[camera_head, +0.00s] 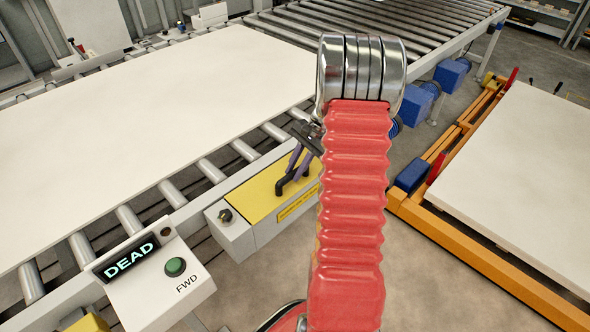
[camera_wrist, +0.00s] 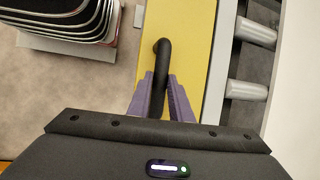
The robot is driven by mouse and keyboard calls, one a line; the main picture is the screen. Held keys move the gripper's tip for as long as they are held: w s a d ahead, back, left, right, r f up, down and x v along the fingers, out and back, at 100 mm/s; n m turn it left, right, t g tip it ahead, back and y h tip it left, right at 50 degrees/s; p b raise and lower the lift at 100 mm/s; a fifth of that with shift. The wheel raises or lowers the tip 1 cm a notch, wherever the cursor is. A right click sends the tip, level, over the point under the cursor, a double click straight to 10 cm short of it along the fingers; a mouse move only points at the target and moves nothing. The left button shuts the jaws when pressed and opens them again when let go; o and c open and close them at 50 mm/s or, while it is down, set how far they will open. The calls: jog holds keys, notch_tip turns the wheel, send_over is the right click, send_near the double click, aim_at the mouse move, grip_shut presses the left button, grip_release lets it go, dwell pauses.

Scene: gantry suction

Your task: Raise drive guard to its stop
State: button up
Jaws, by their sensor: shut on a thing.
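The drive guard (camera_head: 262,186) is a yellow cover on a light grey housing beside the roller conveyor. It appears to lie flat. Its black bent handle (camera_head: 284,188) stands up from it. My gripper (camera_head: 297,168), with purple fingers, is shut on the handle above the yellow cover. In the wrist view, the yellow guard (camera_wrist: 188,45) runs up the middle, and the black handle (camera_wrist: 163,60) passes between the two purple fingers of my gripper (camera_wrist: 164,97). My red arm hides part of the guard's right end in the head view.
A large pale board (camera_head: 140,110) lies on the conveyor rollers (camera_head: 212,170). A panel (camera_head: 160,285) with a green button and a display reading DEAD stands at lower left. A black knob (camera_head: 225,215) sits on the housing. An orange frame (camera_head: 450,230) with another board stands at right.

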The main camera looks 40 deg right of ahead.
grip_shut()
jog(key=shift+a, duration=0.15)
